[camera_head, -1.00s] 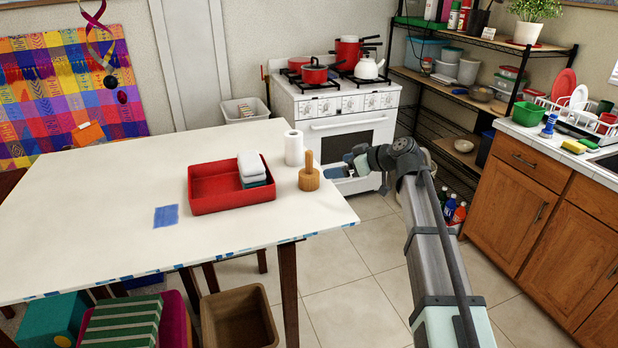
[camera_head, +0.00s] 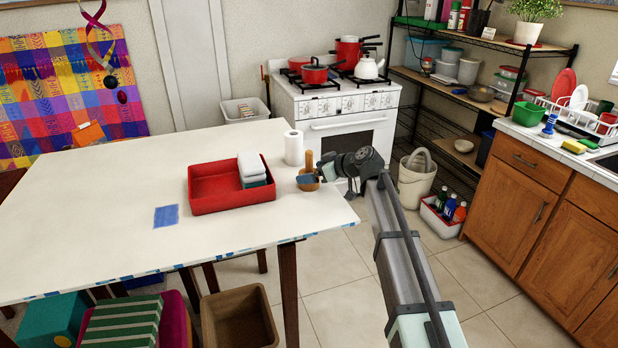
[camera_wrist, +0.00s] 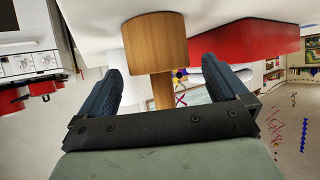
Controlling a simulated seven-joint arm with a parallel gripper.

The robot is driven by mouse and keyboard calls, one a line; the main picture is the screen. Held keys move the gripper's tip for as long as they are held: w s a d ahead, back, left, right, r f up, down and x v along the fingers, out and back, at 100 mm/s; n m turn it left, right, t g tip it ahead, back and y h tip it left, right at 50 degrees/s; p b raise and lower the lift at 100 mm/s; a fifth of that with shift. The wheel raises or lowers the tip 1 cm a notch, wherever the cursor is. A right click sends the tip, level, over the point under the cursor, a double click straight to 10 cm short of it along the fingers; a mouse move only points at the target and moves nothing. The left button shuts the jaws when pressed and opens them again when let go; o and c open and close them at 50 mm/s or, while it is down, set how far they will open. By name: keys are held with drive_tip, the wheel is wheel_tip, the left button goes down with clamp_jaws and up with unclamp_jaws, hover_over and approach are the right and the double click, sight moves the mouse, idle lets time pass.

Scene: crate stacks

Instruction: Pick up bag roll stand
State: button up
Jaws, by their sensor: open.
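The bag roll stand, a wooden round base with an upright peg (camera_head: 309,158), stands on the white table near its right corner. It shows upside down in the wrist view, with its base (camera_wrist: 153,40) above and its peg (camera_wrist: 162,92) below. My gripper (camera_head: 310,181) is at the stand, coming from the right and partly covering its base in the head view. In the wrist view my gripper (camera_wrist: 162,75) is open, with the peg showing between its two fingers. Whether the fingers touch the stand cannot be told.
A white roll (camera_head: 294,147) stands just behind the stand. A red tray (camera_head: 215,203) with folded cloths (camera_head: 252,169) lies to its left. The table's right edge (camera_head: 335,226) is close by.

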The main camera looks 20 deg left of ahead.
drive_tip(key=shift+x, duration=1.25)
drive_tip(key=c, duration=1.1)
